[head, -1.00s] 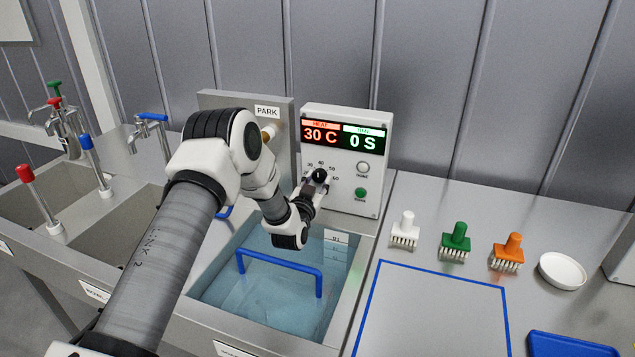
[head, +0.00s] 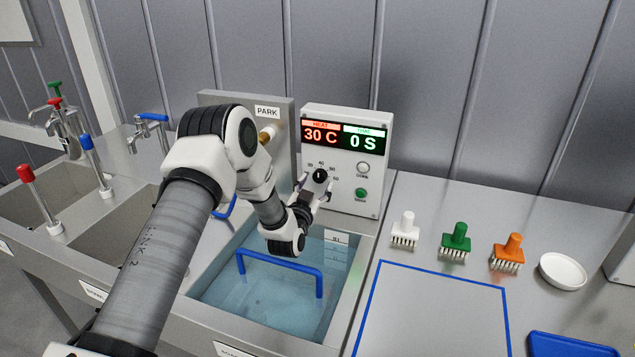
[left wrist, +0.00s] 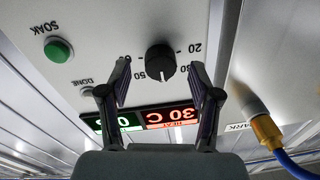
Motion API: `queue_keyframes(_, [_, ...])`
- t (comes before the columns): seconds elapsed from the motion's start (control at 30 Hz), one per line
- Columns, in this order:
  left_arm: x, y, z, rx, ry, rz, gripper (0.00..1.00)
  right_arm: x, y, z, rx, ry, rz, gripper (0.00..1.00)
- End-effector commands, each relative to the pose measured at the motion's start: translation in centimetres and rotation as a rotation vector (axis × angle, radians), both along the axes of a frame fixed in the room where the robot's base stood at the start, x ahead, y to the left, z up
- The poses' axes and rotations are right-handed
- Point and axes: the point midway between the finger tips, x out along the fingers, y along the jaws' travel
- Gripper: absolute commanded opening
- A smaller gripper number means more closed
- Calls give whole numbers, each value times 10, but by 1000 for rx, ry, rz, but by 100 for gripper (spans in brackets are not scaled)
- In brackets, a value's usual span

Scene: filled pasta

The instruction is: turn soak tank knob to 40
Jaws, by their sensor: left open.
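The soak tank knob (head: 320,175) is black and round on the front of a white control box (head: 345,198). Its dial numbers run around it. The red HEAT display (head: 319,134) reads 30 C. My left gripper (head: 316,187) is open in front of the knob and slightly below it. In the left wrist view the picture is upside down: the knob (left wrist: 160,62) lies between the two spread fingertips of the left gripper (left wrist: 160,72), with a gap on each side. A white pointer mark on the knob faces the display side. My right gripper is not in view.
The water-filled soak tank (head: 352,290) with a blue handle (head: 280,261) lies below my left gripper. A green SOAK button (head: 361,194) is right of the knob. A PARK panel (head: 267,112) stands behind my arm. White, green and orange brushes stand on the right counter.

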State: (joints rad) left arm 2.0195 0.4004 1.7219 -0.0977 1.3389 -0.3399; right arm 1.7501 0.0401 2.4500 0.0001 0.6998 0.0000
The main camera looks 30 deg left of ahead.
Motion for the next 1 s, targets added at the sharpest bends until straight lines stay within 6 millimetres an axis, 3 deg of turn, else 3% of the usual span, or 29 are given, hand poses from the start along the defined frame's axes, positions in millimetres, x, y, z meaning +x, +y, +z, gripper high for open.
queue_keyframes(0.1, [-25, -6, -2, -2, 3, 2, 63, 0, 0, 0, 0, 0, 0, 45])
queue_keyframes(0.3, [-51, -14, -2, 1, 1, 0, 63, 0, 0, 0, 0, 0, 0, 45])
queue_keyframes(0.83, [-52, -15, -1, 1, 0, 0, 63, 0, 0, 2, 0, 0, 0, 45])
queue_keyframes(1.0, [-52, -15, 29, 1, -1, 0, 63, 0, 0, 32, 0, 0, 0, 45])
